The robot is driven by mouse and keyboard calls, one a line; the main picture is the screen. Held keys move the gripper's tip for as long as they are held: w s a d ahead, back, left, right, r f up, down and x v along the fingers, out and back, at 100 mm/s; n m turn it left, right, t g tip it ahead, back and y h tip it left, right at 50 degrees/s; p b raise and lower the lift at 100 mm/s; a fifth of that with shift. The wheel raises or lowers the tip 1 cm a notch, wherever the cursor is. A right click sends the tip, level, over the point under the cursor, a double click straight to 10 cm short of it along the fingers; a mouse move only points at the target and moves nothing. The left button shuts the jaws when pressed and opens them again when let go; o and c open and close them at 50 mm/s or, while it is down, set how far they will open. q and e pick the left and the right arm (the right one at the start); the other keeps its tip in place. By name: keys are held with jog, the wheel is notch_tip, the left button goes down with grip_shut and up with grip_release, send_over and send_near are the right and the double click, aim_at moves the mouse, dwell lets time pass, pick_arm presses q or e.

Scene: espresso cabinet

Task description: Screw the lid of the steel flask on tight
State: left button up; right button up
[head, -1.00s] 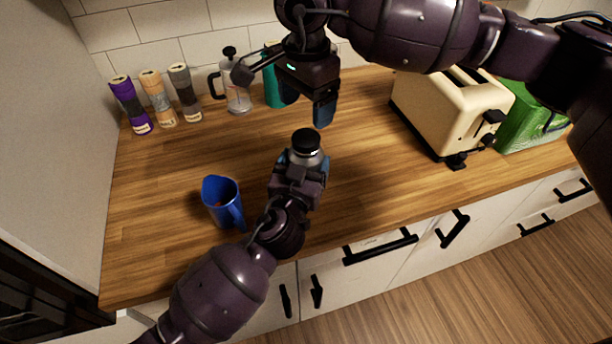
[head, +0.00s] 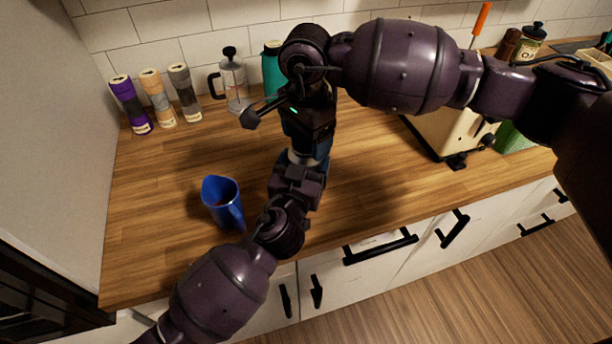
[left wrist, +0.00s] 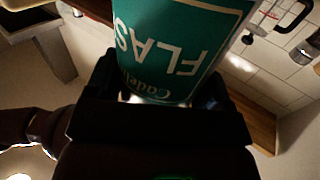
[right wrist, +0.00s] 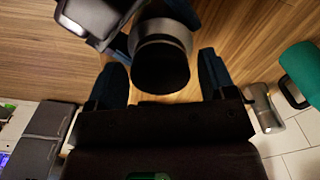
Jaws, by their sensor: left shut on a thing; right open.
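The steel flask shows in the left wrist view with a green label (left wrist: 170,45). My left gripper (left wrist: 158,88) is shut on the flask's body and holds it over the counter. In the right wrist view the black lid (right wrist: 160,66) sits at the flask's top, between the two fingers of my right gripper (right wrist: 163,78). Those fingers are open, with a gap on each side of the lid. In the head view my right gripper (head: 312,140) is directly above my left gripper (head: 301,168) and hides the lid and most of the flask. I cannot tell how tightly the lid sits.
A blue jug (head: 221,204) stands on the wooden counter (head: 160,245) to the left. A French press (head: 233,85), a teal container (head: 271,72) and several capped jars (head: 159,98) line the wall.

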jog(key=shift+f, duration=0.2)
jog(key=shift+c, duration=0.4)
jog(key=c, duration=0.8)
jog(key=m, duration=0.3)
jog(key=shift+m, duration=0.3)
jog(key=m, duration=0.4)
jog(key=shift+c, duration=0.2)
jog(key=m, duration=0.7)
jog(key=shift+f, duration=0.1)
